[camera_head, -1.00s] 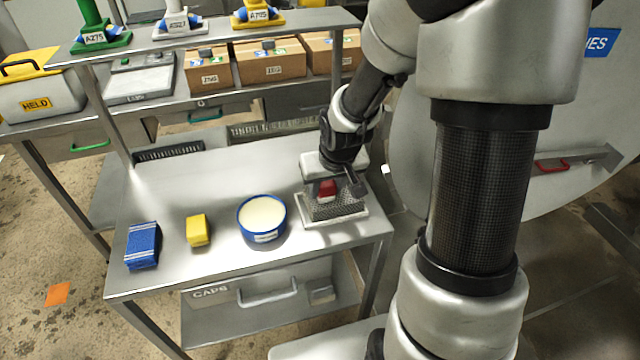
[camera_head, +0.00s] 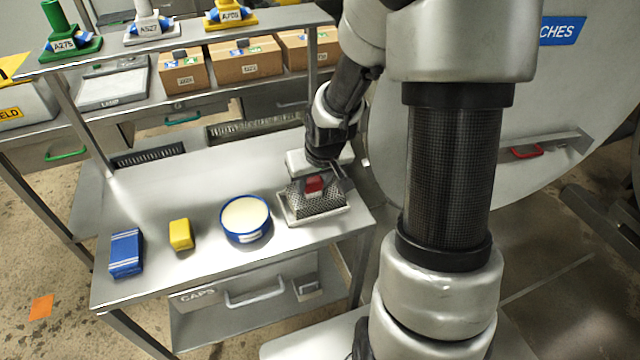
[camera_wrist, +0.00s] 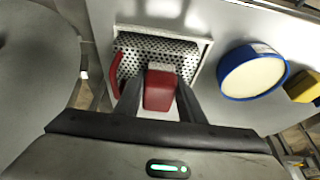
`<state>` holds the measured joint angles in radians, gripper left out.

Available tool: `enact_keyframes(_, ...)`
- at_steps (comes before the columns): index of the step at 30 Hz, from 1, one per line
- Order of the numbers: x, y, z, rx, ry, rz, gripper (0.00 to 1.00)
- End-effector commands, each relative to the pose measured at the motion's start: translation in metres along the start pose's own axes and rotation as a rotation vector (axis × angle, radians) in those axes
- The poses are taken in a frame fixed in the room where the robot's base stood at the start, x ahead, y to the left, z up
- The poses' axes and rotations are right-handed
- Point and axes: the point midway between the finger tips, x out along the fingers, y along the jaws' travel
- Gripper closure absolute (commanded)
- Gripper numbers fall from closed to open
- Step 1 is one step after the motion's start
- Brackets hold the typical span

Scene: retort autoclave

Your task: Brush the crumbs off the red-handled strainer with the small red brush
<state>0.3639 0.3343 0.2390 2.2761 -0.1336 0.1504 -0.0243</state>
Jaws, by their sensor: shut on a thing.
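The strainer (camera_head: 322,204) is a perforated metal basket in a pale tray on the right end of the steel table. In the wrist view the strainer (camera_wrist: 188,50) shows its red handle (camera_wrist: 114,74) on the left side. My gripper (camera_wrist: 158,98) is shut on the small red brush (camera_wrist: 159,91), one dark finger on each side of its block. The brush (camera_head: 314,184) is over the strainer's near side. The brush's grey end overlaps the mesh in the wrist view; I cannot tell whether it touches. I cannot make out crumbs.
A blue-rimmed round tub (camera_head: 245,219) stands just left of the strainer, then a yellow block (camera_head: 181,235) and a blue sponge-like block (camera_head: 126,252). A shelf with boxes (camera_head: 247,62) is behind. A large grey round door (camera_head: 540,100) is at the right.

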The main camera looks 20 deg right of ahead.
Motion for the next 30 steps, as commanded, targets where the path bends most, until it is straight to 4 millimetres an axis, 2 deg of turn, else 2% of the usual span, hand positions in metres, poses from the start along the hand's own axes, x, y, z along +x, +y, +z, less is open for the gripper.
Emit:
enact_keyframes(3,0.004,-0.011,0.003,-0.005,-0.003,-0.001,0.82)
enact_keyframes(11,0.004,-0.021,0.003,-0.004,-0.005,-0.003,0.82)
enact_keyframes(21,0.003,-0.050,0.003,-0.004,-0.005,-0.003,0.82)
enact_keyframes(30,0.000,-0.054,0.003,-0.002,-0.007,-0.002,0.82)
